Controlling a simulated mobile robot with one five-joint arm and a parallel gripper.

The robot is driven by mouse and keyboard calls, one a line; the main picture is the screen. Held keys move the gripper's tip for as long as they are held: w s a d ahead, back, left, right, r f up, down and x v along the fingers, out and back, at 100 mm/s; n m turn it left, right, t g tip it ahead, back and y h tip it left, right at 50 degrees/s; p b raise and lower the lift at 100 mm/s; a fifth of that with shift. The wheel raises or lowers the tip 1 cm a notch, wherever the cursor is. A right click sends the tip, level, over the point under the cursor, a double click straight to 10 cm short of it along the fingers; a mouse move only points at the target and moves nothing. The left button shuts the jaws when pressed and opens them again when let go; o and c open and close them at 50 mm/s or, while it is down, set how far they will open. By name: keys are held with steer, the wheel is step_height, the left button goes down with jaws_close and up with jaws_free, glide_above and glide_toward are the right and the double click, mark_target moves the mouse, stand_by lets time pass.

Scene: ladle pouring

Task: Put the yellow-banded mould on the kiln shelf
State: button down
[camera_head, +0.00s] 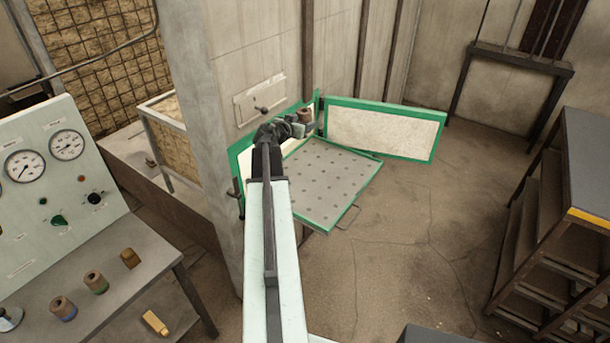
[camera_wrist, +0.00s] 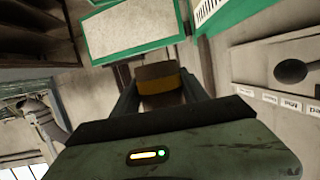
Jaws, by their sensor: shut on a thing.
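The mould (camera_wrist: 160,86) is between the two fingers of my gripper (camera_wrist: 157,78) in the wrist view. It is brown with a dull yellow band, and my gripper is shut on it. In the head view the brown mould (camera_head: 305,115) shows at the end of my arm, by my gripper (camera_head: 299,126). It is near the far left corner of the perforated grey kiln shelf (camera_head: 325,182). The shelf has a green edge and is pulled out in front of the kiln, with nothing seen standing on it. I cannot tell the mould's height above the shelf.
The green-framed kiln door (camera_head: 382,131) stands open behind the shelf. A bench (camera_head: 110,325) at left holds a blue-banded mould (camera_head: 63,308), a green-banded mould (camera_head: 95,282) and small blocks. A dark rack (camera_head: 570,220) stands at right. Floor between is clear.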

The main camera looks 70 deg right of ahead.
steer(key=shift+s, duration=0.1)
steer(key=s+a+f+m+g+b, duration=0.1)
steer(key=a+f+b, duration=0.3)
steer(key=f+b, duration=0.5)
steer(key=s+a+f+m+g+b, duration=0.1)
steer(key=a+f+b, duration=0.3)
steer(key=f+b, duration=0.5)
steer(key=s+a+f+g+y+b, duration=0.1)
steer(key=a+f+b, duration=0.4)
steer(key=f+b, duration=0.4)
steer(key=shift+s+a+m, duration=0.1)
steer(key=shift+s+m, duration=0.1)
steer(key=shift+m, duration=0.2)
steer(key=shift+s+a+f, duration=0.1)
steer(key=shift+a, duration=0.15)
steer(key=b, duration=0.2)
glide_above(304, 191)
steer(key=shift+a+f, duration=0.15)
steer(key=shift+f, duration=0.5)
steer(key=f+b, duration=0.3)
steer(key=f, duration=0.1)
steer(key=shift+d, duration=0.25)
steer(key=shift+r, duration=0.25)
steer(key=shift+f, duration=0.15)
steer(key=c, duration=0.6)
jaws_free()
